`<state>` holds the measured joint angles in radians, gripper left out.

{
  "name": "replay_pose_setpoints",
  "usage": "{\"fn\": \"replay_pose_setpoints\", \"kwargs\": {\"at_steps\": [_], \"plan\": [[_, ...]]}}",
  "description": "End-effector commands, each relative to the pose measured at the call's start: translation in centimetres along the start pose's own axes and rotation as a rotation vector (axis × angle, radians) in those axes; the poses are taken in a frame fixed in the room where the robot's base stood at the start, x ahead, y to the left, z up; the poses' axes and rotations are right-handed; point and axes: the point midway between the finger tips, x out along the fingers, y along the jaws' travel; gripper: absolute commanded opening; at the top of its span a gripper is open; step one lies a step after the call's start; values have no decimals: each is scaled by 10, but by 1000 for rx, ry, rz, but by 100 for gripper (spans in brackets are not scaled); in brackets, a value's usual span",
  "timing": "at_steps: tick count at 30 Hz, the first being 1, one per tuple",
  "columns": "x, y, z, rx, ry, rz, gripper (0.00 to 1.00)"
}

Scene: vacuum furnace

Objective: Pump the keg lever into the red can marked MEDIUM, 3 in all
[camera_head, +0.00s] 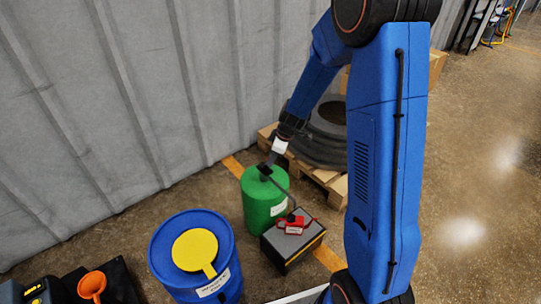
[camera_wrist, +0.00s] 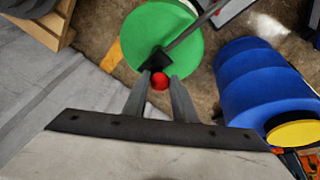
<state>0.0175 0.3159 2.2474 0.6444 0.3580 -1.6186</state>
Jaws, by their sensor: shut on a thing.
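A green keg (camera_head: 257,212) stands on the floor, and it also shows in the wrist view (camera_wrist: 190,62). A black pump head (camera_wrist: 157,61) sits on its top, and a long dark rod (camera_head: 284,191) slants from there toward a red can (camera_head: 293,227). The can sits on a dark box beside the keg; its label is too small to read. My gripper (camera_head: 267,168) is above the keg's top. In the wrist view my gripper (camera_wrist: 160,77) is shut on the red knob (camera_wrist: 159,82) of the keg lever.
A blue drum (camera_head: 165,265) with a yellow round piece (camera_head: 194,248) on top stands left of the keg. The dark box (camera_head: 310,243) has a yellow stripe. An orange funnel (camera_head: 92,284) is at lower left. A grey wall runs behind.

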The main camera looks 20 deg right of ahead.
Motion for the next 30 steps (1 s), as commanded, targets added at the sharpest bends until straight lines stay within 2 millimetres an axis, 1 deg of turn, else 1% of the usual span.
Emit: {"fn": "replay_pose_setpoints", "kwargs": {"at_steps": [1, 3, 20, 21, 23, 30], "plan": [[4, -10, 7, 3, -8, -19, 0], [5, -11, 9, 2, -9, -20, 0], [6, -14, 12, 0, -10, -24, 0], [6, -14, 12, 0, -10, -24, 29], [6, -14, 12, 0, -10, -23, 43], [5, -11, 10, 1, -7, -16, 43]]}}
